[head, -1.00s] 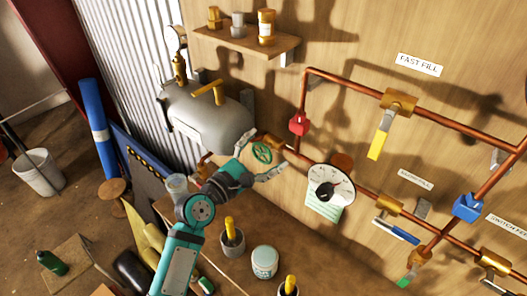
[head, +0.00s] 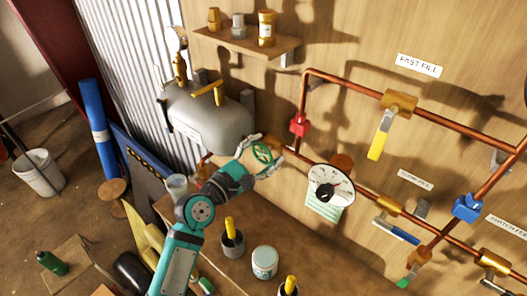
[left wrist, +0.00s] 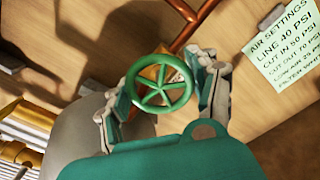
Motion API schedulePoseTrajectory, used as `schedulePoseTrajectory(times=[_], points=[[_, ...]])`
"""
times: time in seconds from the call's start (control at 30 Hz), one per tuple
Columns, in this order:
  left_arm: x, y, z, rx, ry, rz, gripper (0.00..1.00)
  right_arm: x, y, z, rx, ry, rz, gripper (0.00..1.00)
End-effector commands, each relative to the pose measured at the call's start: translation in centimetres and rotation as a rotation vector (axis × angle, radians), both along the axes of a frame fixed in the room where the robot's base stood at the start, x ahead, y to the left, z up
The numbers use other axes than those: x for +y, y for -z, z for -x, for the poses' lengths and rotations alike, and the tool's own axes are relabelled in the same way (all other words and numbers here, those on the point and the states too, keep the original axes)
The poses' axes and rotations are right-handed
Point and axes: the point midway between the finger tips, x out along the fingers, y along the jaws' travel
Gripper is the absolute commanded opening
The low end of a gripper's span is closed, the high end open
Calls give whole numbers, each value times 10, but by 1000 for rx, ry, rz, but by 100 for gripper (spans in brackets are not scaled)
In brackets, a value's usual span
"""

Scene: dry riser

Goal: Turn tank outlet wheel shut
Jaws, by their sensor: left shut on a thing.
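The tank outlet wheel (head: 262,154) is a small green spoked handwheel on the pipe just right of the grey tank (head: 212,118). It also shows face-on in the left wrist view (left wrist: 159,85), with a brass valve body behind it. My left gripper (head: 269,150) is at the wheel, its two fingers on opposite sides of the rim. In the left wrist view the gripper (left wrist: 165,80) is shut on the wheel. My right gripper is not in view.
A red valve (head: 299,124) and a round gauge (head: 330,186) sit on the copper pipes close to the right. A note (left wrist: 285,45) hangs on the wall. Below, a bench (head: 315,250) holds a white tub (head: 265,262) and pots.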

Motion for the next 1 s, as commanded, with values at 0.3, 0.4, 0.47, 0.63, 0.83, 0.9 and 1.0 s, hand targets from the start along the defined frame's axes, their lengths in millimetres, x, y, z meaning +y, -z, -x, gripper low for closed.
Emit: schedulePoseTrajectory(times=[0.3,0.4,0.47,0.63,0.83,0.9,1.0], points=[[0,0,0,-122,1,-171,28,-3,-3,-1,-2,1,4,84],[0,0,0,-167,0,-233,28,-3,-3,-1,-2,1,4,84],[0,0,0,-193,1,-269,28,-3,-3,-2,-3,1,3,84],[0,0,0,-257,0,-356,28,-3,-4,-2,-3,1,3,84],[0,1,0,-306,1,-425,28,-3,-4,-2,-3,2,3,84],[0,1,0,-318,2,-440,28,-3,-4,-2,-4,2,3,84],[0,1,0,-327,1,-454,28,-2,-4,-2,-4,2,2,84]])
